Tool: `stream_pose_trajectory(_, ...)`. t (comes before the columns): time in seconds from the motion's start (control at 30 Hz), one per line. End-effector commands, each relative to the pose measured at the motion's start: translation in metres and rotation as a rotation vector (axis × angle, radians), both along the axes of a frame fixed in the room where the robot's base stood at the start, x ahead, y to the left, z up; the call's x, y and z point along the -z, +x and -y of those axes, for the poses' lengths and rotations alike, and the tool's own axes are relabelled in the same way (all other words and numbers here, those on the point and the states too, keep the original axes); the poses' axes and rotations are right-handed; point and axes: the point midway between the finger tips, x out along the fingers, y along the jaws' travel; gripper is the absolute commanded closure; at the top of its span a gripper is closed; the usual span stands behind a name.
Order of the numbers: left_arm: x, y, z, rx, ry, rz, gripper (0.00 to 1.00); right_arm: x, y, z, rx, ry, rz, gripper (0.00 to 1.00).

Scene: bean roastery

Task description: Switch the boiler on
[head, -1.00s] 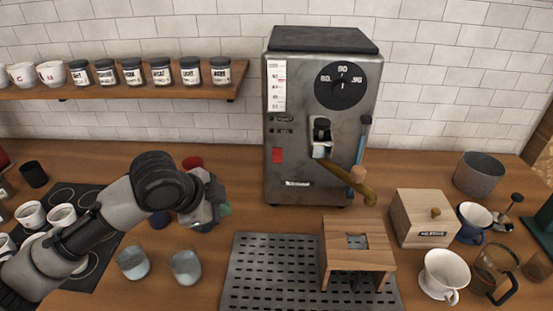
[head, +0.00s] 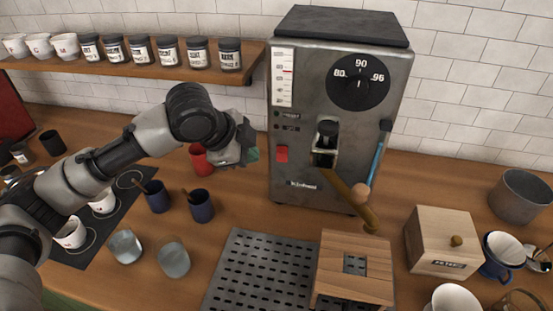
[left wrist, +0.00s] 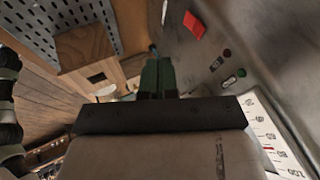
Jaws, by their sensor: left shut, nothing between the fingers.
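The boiler (head: 340,200) is the grey metal machine against the tiled wall, with a round dial (head: 358,82) and a thermometer strip on its front. A red switch (head: 282,153) sits low on the left of its front; it also shows in the left wrist view (left wrist: 194,24). I cannot tell its position. My left gripper (head: 252,152) is left of the boiler front, near the switch's height. In the left wrist view its green fingers (left wrist: 158,76) are together and empty, apart from the switch. My right gripper is not in view.
A lever handle (head: 355,195) and a blue rod (head: 378,155) stick out from the boiler. A red cup (head: 201,161), blue cups (head: 200,206) and glasses (head: 174,258) stand below my left arm. A wooden stand (head: 345,290) is by the drip grate (head: 255,265).

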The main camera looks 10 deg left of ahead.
Motion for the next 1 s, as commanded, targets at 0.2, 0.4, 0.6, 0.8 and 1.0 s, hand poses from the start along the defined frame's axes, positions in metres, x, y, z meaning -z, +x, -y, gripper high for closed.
stream_pose_trajectory(0.2, 0.022, 0.011, 0.011, 0.001, 0.000, -0.006, 1.00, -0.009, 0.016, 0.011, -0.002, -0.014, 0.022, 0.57)
stream_pose_trajectory(0.4, 0.057, 0.031, 0.027, 0.001, 0.000, -0.005, 1.00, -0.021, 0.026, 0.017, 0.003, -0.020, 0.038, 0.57)
stream_pose_trajectory(0.6, 0.078, 0.056, 0.036, -0.002, -0.001, -0.001, 1.00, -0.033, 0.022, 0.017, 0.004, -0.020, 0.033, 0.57)
stream_pose_trajectory(0.8, 0.083, 0.076, 0.035, 0.000, 0.002, -0.001, 1.00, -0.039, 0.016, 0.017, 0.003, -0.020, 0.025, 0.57)
stream_pose_trajectory(1.0, 0.085, 0.083, 0.036, 0.001, 0.000, -0.001, 1.00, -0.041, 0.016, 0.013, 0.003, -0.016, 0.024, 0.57)
